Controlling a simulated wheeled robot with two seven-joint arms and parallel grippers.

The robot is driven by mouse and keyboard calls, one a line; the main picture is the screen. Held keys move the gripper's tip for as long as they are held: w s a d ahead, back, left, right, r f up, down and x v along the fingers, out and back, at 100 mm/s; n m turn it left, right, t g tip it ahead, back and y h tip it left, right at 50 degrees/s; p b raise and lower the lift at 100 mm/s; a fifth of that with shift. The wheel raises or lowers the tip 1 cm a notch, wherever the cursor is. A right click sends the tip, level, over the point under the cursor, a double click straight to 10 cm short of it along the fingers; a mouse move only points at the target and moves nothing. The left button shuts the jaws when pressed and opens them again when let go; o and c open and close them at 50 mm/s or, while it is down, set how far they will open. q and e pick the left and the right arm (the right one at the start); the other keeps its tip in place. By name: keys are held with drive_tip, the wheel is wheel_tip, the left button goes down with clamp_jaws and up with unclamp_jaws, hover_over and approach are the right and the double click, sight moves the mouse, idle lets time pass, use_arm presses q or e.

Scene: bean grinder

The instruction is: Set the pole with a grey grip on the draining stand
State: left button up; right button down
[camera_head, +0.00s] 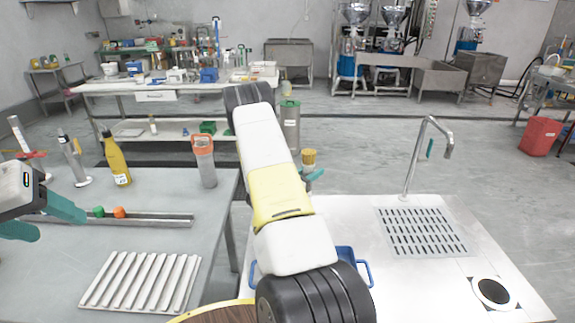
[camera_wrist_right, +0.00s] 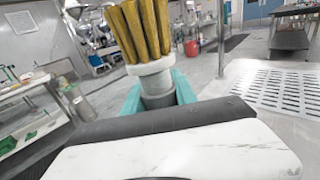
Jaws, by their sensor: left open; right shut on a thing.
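A thing with a grey grip (camera_wrist_right: 158,88), a white collar and a yellow ribbed top (camera_wrist_right: 143,35) is held upright between the teal fingers of my right gripper (camera_wrist_right: 160,100). In the head view, its yellow-brown top (camera_head: 309,157) shows above the right gripper (camera_head: 312,175), near the white table's back edge. My arm hides part of it. A ribbed metal rack (camera_head: 142,282) lies on the left table; a slotted drain plate (camera_head: 422,231) is on the white table. I cannot tell which is the draining stand. My left gripper (camera_head: 58,222) is open and empty above the left table.
The left table holds a yellow bottle (camera_head: 116,160), an orange-topped grey cylinder (camera_head: 205,162) and a rail (camera_head: 160,219) with green and orange knobs. A tall tap (camera_head: 412,165) rises behind the drain plate. A blue-handled container (camera_head: 364,272) is partly hidden by my arm.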

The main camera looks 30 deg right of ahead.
drive_tip(key=c, duration=1)
unclamp_jaws()
drive_tip(key=shift+f, duration=0.1)
